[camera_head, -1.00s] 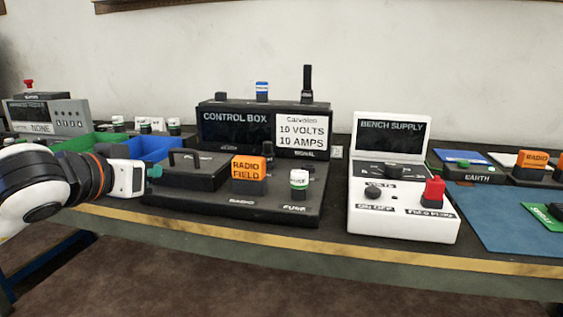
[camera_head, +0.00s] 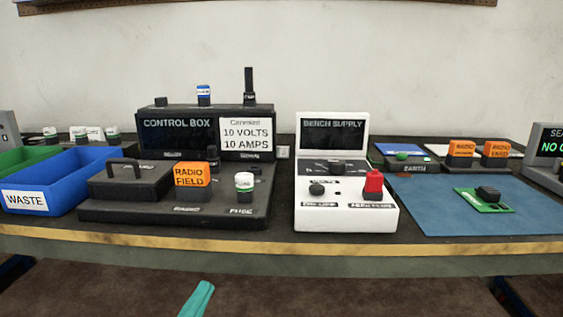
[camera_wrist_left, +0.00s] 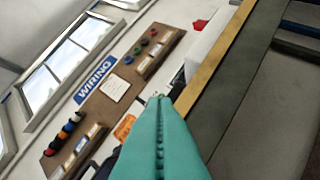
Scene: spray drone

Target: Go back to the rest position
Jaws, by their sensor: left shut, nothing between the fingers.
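My left gripper (camera_head: 198,299) shows only as a teal fingertip at the bottom edge of the head view, low in front of the bench and apart from everything on it. In the left wrist view its teal fingers (camera_wrist_left: 159,135) are pressed together and empty. My right gripper is in neither view.
The bench's yellow front edge (camera_head: 300,249) runs across the head view. A blue waste bin (camera_head: 75,190) is at the left. A blue mat (camera_head: 430,205) with a small green board (camera_head: 485,199) is at the right. The floor in front looks clear.

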